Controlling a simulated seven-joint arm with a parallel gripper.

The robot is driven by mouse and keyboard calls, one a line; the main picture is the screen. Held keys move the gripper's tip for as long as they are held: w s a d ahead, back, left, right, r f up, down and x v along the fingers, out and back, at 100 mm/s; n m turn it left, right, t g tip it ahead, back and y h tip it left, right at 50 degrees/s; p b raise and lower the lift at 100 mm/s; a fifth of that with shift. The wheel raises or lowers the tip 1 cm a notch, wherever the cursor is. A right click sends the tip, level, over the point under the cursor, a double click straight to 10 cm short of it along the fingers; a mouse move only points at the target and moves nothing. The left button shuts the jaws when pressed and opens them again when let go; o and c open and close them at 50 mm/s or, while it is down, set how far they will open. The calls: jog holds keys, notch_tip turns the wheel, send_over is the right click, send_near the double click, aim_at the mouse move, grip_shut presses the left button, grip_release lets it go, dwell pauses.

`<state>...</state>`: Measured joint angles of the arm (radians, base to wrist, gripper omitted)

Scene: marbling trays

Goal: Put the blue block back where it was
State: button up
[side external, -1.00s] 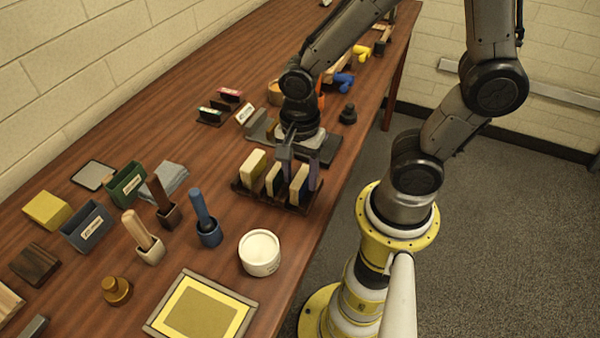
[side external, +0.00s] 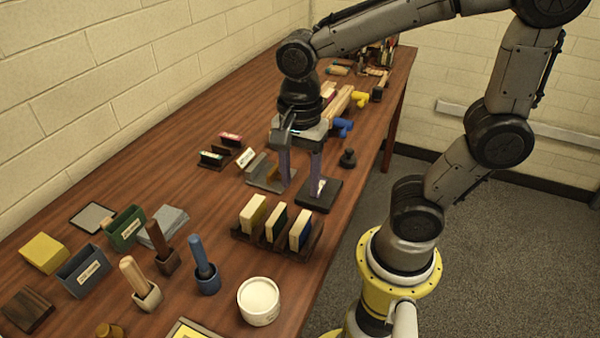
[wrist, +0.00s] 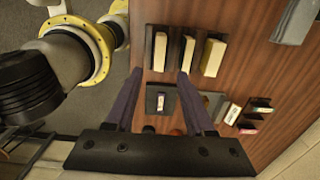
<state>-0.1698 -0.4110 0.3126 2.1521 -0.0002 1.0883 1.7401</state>
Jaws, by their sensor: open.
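The blue block (side external: 300,230), cream with a blue face, stands upright in the right slot of the dark wooden rack (side external: 265,243). A cream block with a dark green face (side external: 276,226) and a cream-yellow block (side external: 252,213) stand to its left. In the wrist view the blue block (wrist: 160,52) shows its cream edge at the left end of the rack (wrist: 149,45). My gripper (side external: 300,185) is open and empty, beyond the rack and apart from it. Its two purple-grey fingers (wrist: 160,75) point toward the rack in the wrist view.
A dark flat base (side external: 322,199) with a small light item lies under my gripper, beside a grey plate (side external: 262,182). A black knob (side external: 348,158) stands to the right. A white round tub (side external: 259,300) and handled tools in holders (side external: 204,270) stand nearer the camera.

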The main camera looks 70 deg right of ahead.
jog(key=s+d+r+n+t, duration=0.1)
jog(key=s+r+n+t, duration=0.1)
jog(key=n, duration=0.7)
jog(key=s+d+r+n+t, duration=0.2)
jog(key=n+t, duration=0.1)
jog(key=n, duration=0.6)
jog(key=shift+d+r+t, duration=0.25)
jog(key=shift+t, duration=0.05)
dwell(0.4)
